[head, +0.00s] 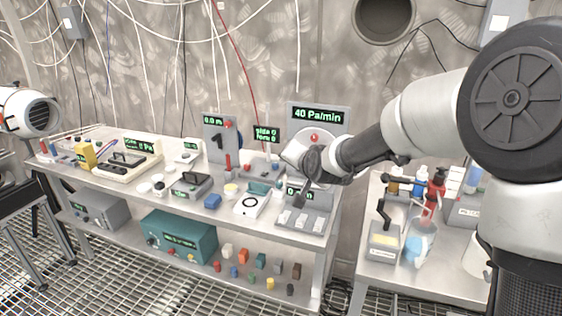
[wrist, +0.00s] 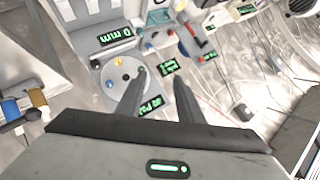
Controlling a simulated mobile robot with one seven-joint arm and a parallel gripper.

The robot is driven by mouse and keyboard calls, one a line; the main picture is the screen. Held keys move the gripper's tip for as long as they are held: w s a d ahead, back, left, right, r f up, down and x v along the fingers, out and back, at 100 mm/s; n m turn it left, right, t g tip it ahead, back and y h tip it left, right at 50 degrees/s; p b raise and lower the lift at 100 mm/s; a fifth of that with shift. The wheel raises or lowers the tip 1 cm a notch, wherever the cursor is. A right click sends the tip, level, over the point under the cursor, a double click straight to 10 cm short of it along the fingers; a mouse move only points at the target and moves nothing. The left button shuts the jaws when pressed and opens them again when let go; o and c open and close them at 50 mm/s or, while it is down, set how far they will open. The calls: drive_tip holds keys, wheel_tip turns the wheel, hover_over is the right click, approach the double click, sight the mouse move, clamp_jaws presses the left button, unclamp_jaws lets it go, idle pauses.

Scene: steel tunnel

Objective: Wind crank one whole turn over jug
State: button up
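On the right-hand table in the head view, a clear jug (head: 424,243) stands near the front edge, with something pale blue beside or in it. A dark crank-like handle (head: 383,212) rises from a small grey box left of the jug. More dark and red fittings crowd above the jug, and I cannot tell which is the crank over it. My gripper (head: 299,198) is over the left bench, well left of the jug. In the wrist view my gripper (wrist: 160,76) has its two fingers apart with nothing between them. The jug is not identifiable in the wrist view.
The left bench (head: 150,178) is crowded with instruments, including a panel reading 40 Pa/min (head: 318,114). A lower shelf holds a teal box (head: 178,238) and several small coloured blocks. Bottles stand at the back of the right table. A gap separates bench and table.

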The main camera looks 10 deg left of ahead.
drive_tip(key=shift+g+y, duration=0.3)
drive_tip(key=shift+s+a+r, duration=0.25)
drive_tip(key=shift+s+a, duration=0.1)
drive_tip(key=shift+a, duration=0.2)
drive_tip(key=shift+s+a+r, duration=0.3)
drive_tip(key=shift+s+a, duration=0.05)
drive_tip(key=shift+a, duration=0.25)
drive_tip(key=shift+s+a+r, duration=0.25)
drive_tip(key=shift+s+a, duration=0.1)
drive_tip(key=shift+a, duration=0.2)
